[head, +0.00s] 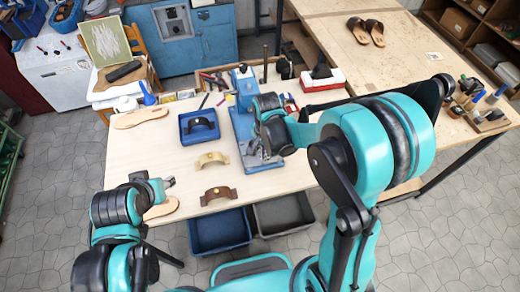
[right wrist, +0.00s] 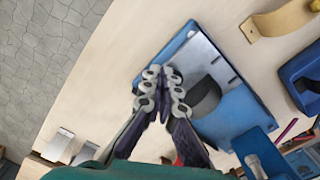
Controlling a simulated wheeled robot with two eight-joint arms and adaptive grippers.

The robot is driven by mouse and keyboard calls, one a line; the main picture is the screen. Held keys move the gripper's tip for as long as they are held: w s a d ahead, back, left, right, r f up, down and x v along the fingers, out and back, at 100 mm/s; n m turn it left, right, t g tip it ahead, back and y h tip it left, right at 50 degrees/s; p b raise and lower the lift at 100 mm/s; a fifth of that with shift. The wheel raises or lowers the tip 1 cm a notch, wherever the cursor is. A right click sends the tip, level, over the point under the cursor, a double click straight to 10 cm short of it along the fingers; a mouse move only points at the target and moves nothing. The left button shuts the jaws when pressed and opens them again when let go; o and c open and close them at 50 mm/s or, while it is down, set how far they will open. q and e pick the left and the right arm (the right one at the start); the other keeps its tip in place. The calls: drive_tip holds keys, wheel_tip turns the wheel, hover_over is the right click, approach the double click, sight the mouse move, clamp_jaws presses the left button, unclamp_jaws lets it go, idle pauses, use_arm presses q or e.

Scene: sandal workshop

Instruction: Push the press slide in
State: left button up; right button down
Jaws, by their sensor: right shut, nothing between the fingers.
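The blue press (head: 244,88) stands on the table, its base running toward the near edge. In the right wrist view its blue base (right wrist: 232,118) carries a pale metal plate (right wrist: 205,62), which looks like the slide, with a dark rounded shape (right wrist: 206,97) beside it. My right gripper (head: 266,146) is over the press base in the head view and hides part of it. In the wrist view its fingers (right wrist: 163,74) are together and empty, at the edge of the base; contact cannot be told. My left gripper (head: 167,183) is at the table's near left, away from the press; its jaw state is unclear.
Left of the press are a blue tray (head: 184,135) with a dark strap, a tan strap (head: 212,160) and a brown strap (head: 217,194). A sole (head: 140,117) lies farther left. Blue (head: 220,241) and grey (head: 283,213) bins are below the near edge.

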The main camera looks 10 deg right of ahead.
sight(265, 168)
drive_tip(key=shift+f+b, duration=1.9)
drive_tip(key=shift+f, duration=0.35)
drive_tip(key=shift+w, duration=0.1)
drive_tip(key=shift+w+a+b, duration=0.2)
drive_tip(key=shift+w+b, duration=0.35)
drive_tip(key=shift+w, duration=5.45)
drive_tip(key=shift+s+r+p, duration=0.2)
drive_tip(key=shift+r+p, duration=0.9)
drive_tip(key=shift+r, duration=0.7)
drive_tip(key=shift+s+r+p, duration=0.15)
drive_tip(key=shift+r+p, duration=0.95)
drive_tip(key=shift+r, duration=0.7)
